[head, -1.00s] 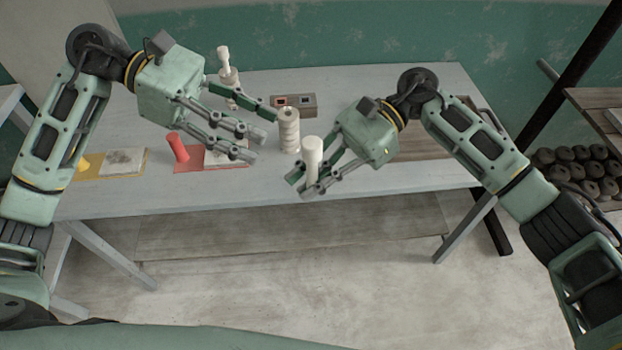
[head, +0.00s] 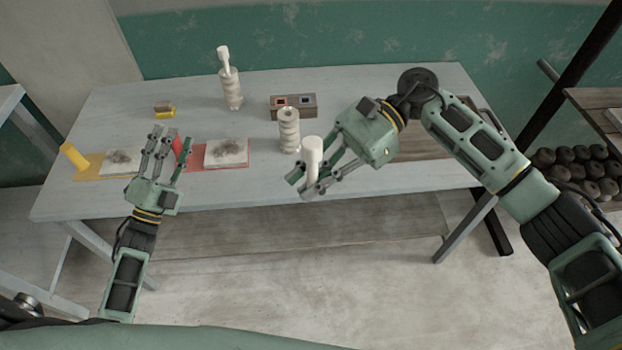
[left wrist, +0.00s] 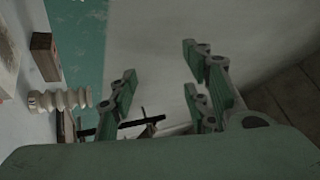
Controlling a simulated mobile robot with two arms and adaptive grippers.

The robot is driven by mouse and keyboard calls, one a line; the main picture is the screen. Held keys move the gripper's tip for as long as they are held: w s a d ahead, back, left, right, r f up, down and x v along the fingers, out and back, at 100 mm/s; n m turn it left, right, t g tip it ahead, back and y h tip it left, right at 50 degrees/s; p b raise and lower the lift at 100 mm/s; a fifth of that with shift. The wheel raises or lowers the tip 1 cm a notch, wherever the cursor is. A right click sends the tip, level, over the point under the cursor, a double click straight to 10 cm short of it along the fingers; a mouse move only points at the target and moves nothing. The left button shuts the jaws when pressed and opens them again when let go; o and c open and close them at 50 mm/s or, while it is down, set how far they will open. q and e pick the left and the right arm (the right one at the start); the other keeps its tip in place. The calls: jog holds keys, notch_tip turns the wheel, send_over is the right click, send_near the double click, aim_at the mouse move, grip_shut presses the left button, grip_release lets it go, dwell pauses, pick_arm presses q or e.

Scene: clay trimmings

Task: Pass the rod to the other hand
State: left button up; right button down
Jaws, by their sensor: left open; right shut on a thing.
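A white rod (head: 312,153) stands roughly upright in my right gripper (head: 306,186), which is shut on its lower part, in front of the table's front middle. The rod's lower end is partly hidden by the fingers. My left gripper (head: 170,138) is open and empty at the table's front left, fingers pointing toward the back, well apart from the rod. Its spread, empty fingers also show in the left wrist view (left wrist: 160,75).
A ribbed pale holder (head: 289,132) stands behind the rod; another at the back (head: 232,93) has a white rod in it. A grey block with two recesses (head: 293,112) lies behind.

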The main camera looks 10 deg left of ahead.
pick_arm(q)
jog(key=s+a+f+n+g+y, duration=0.35)
jog(key=s+f+n+y, duration=0.2)
jog(key=f, duration=0.35)
jog(key=s+a+f+n+g+y, duration=0.2)
jog(key=s+a+f+n+y, duration=0.3)
jog(key=f, duration=0.5)
jog(key=s+d+f+n+g+h, duration=0.1)
jog(key=s+d+f+g+h, duration=0.2)
jog(key=f, duration=0.5)
jog(key=s+d+f+n+g, duration=0.1)
jog(key=s+d+f+g, duration=0.15)
jog(key=d+f, duration=0.35)
jog(key=s+d+f+n+g+h, duration=0.1)
jog(key=s+d+f+g+h, duration=0.2)
jog(key=f, duration=0.6)
jog(key=s+d+f+g, duration=0.2)
jog(key=s+d+f, duration=0.2)
jog(key=s, duration=0.4)
jog(key=s+d+f+g, duration=0.3)
jog(key=s+d+f, duration=0.1)
jog(key=s, duration=0.4)
jog(key=s+d+f+g, duration=0.3)
jog(key=s+d+f, duration=0.2)
jog(key=s, duration=0.3)
jog(key=shift+s+f+n, duration=0.3)
jog(key=shift+f+n, duration=0.05)
jog(key=shift+f, duration=0.1)
